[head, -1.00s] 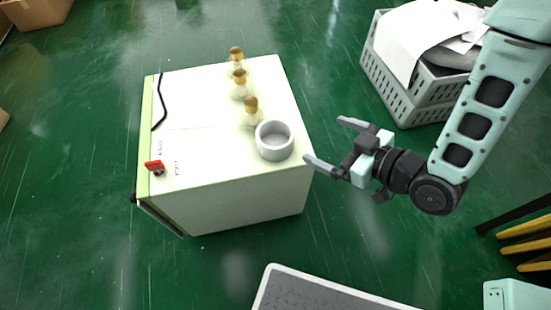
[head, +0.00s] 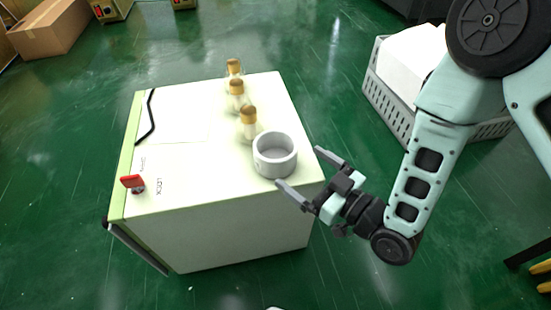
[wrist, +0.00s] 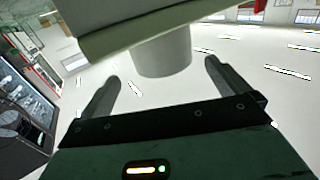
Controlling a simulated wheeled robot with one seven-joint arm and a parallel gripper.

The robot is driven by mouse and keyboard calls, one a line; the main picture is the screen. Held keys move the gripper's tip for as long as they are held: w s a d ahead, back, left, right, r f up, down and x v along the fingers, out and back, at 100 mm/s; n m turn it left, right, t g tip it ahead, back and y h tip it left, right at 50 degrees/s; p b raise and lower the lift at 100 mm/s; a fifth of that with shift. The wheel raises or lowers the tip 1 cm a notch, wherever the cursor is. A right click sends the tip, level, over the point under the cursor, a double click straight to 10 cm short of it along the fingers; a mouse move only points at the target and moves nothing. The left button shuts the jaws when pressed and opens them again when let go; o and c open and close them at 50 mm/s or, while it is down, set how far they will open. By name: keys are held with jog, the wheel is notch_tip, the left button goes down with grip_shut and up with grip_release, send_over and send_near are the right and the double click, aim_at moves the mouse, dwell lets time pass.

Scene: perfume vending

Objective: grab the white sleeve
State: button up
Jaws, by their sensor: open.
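The white sleeve (head: 274,166) is a short, open-topped, pale grey-white ring. It stands upright on the front right part of the white box's top. In the wrist view the sleeve (wrist: 163,55) shows ahead, between the two fingers. My gripper (head: 297,171) is open and empty, just right of the sleeve, its fingers pointing left toward it. In the head view one finger lies near the sleeve's front and the other to its back right. I cannot tell whether either finger touches it. In the wrist view my gripper (wrist: 163,75) shows a gap between fingers and sleeve.
The sleeve stands on a white box (head: 215,210). Three bottles with gold-brown caps, the nearest (head: 248,122), stand in a row behind it. A red piece (head: 133,183) is at the box's left. A grey crate (head: 390,112) stands at the back right. Green floor lies around.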

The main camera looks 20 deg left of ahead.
aim_at(263, 142)
jog(key=x, duration=0.3)
jog(key=b+x, duration=0.1)
jog(key=x, duration=0.1)
jog(key=b+x, duration=0.1)
jog(key=x, duration=0.1)
jog(key=shift+s+f+b, duration=0.1)
jog(key=shift+f+b, duration=0.2)
jog(key=shift+b, duration=0.05)
jog(key=shift+w+a+r, duration=0.1)
jog(key=shift+w+a, duration=0.2)
jog(key=shift+a, duration=0.3)
jog(key=c, duration=0.8)
